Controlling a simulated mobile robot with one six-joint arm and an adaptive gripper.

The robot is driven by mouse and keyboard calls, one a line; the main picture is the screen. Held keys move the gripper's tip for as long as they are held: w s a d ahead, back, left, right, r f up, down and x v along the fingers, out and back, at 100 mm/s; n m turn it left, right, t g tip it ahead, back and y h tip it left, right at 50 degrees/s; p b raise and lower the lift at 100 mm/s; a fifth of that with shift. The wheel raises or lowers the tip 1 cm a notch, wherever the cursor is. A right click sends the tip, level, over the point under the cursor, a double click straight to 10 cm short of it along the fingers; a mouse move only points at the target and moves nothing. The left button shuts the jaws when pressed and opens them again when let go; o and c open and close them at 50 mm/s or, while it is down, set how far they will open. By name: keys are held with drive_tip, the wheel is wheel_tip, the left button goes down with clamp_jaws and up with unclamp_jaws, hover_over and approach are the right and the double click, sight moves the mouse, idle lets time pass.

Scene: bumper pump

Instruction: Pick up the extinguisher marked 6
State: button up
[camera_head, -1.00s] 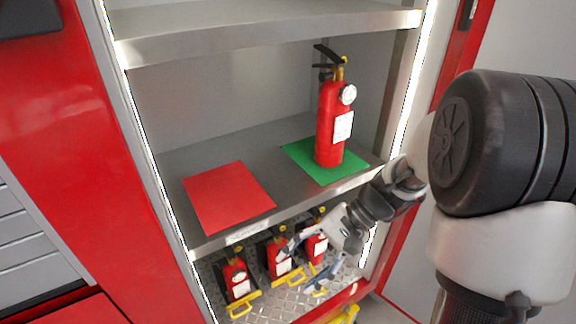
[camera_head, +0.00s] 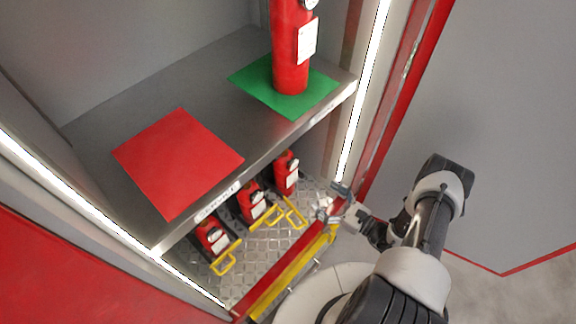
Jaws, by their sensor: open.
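Three small red extinguishers stand in a row on the lower deck: the left one (camera_head: 212,236), the middle one (camera_head: 252,203) and the right one (camera_head: 286,172). Each has a white label, but the numbers are too small to read, so I cannot tell which is marked 6. A larger red extinguisher (camera_head: 290,62) stands upright on a green mat (camera_head: 252,88) on the shelf above; its top is cut off and its label is unreadable. My gripper (camera_head: 331,203) is open and empty at the right front of the lower compartment, apart from the right small extinguisher.
A red mat (camera_head: 178,160) lies bare on the upper shelf (camera_head: 215,95). Yellow brackets (camera_head: 228,258) stand in front of the small extinguishers. A red and yellow sill (camera_head: 285,275) edges the tread-plate deck (camera_head: 262,250). The right door post is close to my gripper.

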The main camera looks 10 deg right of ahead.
drive_tip(key=f, duration=0.1)
drive_tip(key=m+b, duration=0.1)
drive_tip(key=b, duration=0.2)
approach(292, 174)
drive_tip(key=shift+h, duration=0.4)
drive_tip(key=x, duration=0.6)
drive_tip(key=shift+w+a, duration=0.2)
drive_tip(key=shift+a, duration=0.05)
drive_tip(key=shift+a+b+x, duration=0.25)
drive_tip(key=shift+b+x, duration=0.3)
drive_tip(key=shift+x, duration=2.15)
drive_tip(key=shift+s+r, duration=0.15)
drive_tip(key=shift+s, duration=0.05)
clamp_jaws()
drive_tip(key=shift+w+r+t, duration=0.1)
drive_tip(key=shift+r+t, duration=0.1)
drive_tip(key=shift+t, duration=0.1)
